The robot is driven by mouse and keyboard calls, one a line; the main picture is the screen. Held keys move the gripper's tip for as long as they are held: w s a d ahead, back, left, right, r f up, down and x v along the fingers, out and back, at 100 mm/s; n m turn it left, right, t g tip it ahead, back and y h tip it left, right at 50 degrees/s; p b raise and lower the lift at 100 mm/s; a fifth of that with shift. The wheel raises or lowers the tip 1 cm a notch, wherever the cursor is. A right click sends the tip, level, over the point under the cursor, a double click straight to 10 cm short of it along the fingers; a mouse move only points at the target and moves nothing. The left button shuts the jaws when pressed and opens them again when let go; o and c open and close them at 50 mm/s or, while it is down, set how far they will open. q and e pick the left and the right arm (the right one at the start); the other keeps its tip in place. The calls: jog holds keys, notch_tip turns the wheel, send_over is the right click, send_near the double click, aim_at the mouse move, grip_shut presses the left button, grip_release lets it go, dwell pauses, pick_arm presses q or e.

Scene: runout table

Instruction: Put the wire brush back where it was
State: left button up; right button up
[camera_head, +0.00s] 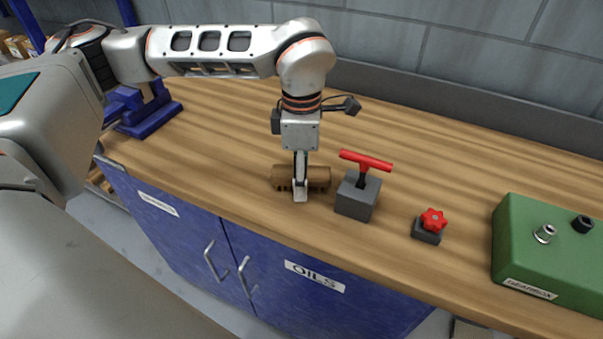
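The wire brush (319,177) is a brown block with short bristles along its lower side. It lies level at the middle of the wooden table, near the front edge. My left gripper (300,188) points straight down over its middle, with one finger in front of the brush. The other finger is hidden, so I cannot tell whether they close on it. I cannot tell whether the brush touches the table or is slightly above it. My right gripper is not in view.
A dark block with a red T-handle (366,163) stands close right of the brush. Further right are a small block with a red knob (431,224) and the green gearbox (545,250). A blue stand (150,112) is at the left. Bare wood (215,145) lies left of the brush.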

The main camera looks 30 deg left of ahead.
pick_arm(q)
jog(key=shift+r, duration=0.1)
notch_tip(320, 180, up, 12)
jog(key=p, duration=0.1)
dwell(0.5)
jog(key=shift+r, duration=0.15)
